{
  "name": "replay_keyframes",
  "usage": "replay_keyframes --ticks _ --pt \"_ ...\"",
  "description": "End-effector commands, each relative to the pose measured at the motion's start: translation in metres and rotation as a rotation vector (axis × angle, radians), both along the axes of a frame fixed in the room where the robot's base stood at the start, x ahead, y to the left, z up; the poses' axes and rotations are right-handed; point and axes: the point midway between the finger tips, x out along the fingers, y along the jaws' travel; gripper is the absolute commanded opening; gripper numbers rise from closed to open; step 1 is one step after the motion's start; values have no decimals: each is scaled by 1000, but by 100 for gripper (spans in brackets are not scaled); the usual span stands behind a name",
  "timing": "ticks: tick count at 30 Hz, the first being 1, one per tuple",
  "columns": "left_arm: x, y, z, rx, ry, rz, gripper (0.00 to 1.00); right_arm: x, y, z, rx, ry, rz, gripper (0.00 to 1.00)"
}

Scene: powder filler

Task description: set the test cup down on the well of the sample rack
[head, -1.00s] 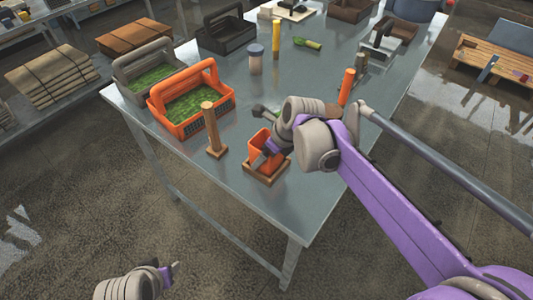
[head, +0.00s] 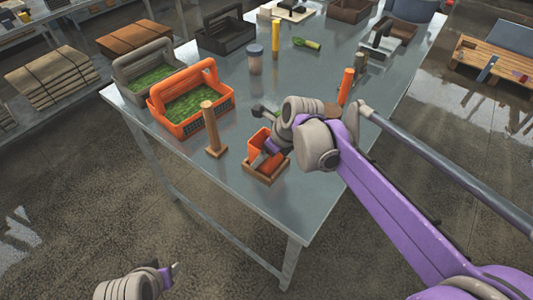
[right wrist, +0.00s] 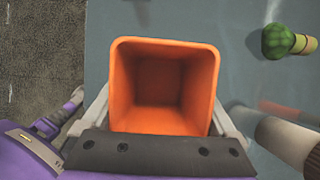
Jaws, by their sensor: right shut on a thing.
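The test cup is an orange, square, open-topped cup (head: 258,139). My right gripper (head: 270,150) is shut on it. In the right wrist view I look into the empty cup (right wrist: 162,80), with a finger on each side. The cup is roughly upright at the small square wooden sample rack (head: 266,179) near the table's front edge. Its lower part is hidden by the rack's rim, so I cannot tell whether it touches the bottom of the well. My left gripper (head: 174,270) is away from the table at the lower left, too small to read.
A wooden post (head: 211,130) on a square base stands left of the rack. Behind it are an orange basket (head: 207,112) and a grey basket (head: 128,70). An orange cylinder (head: 346,85) stands behind my right arm. The table's front corner (head: 285,225) is clear.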

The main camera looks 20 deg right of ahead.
Motion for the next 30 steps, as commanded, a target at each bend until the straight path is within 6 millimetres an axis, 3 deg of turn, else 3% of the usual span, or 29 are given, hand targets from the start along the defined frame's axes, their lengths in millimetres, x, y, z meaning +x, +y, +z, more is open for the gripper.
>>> replay_keyframes --ticks 1,7,8,9,17,30 --pt "0 0 -3 0 1 0 50 -7 0 -12 -10 19 11 25" --pt "0 0 -3 0 1 0 50 -7 1 -12 -11 19 12 25" --pt "0 0 -3 0 1 0 50 -7 1 -12 -11 19 12 97" --pt "0 0 -3 0 1 0 50 -7 1 -12 -11 19 12 100" --pt "0 0 -2 0 1 0 50 -9 -1 -4 -11 17 13 100" --pt "2 0 8 0 -3 0 50 -36 -23 77 -2 0 1 100"
